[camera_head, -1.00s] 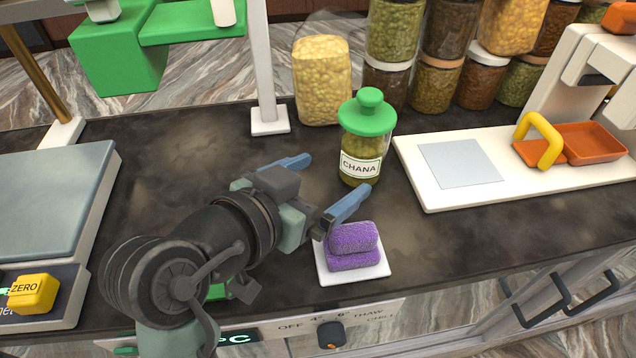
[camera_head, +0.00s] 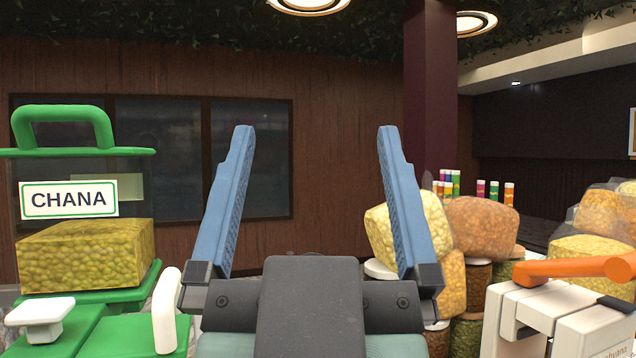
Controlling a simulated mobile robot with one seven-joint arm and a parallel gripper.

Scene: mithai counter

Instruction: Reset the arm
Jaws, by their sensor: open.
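My gripper (camera_head: 312,205) stands upright in the middle of the head view, close to the camera. Its two blue fingers point up and are spread wide apart, with nothing between them. Behind the gap show the brown panelled wall and a dark window. The gripper is open and touches nothing that I can see. The rest of my arm is hidden below the picture's lower edge.
A CHANA container (camera_head: 85,255) with a green lid stands at the left on a green stand (camera_head: 105,335). Several filled jars and bags (camera_head: 482,232) are stacked at the right. A white machine with an orange handle (camera_head: 575,268) is at the lower right.

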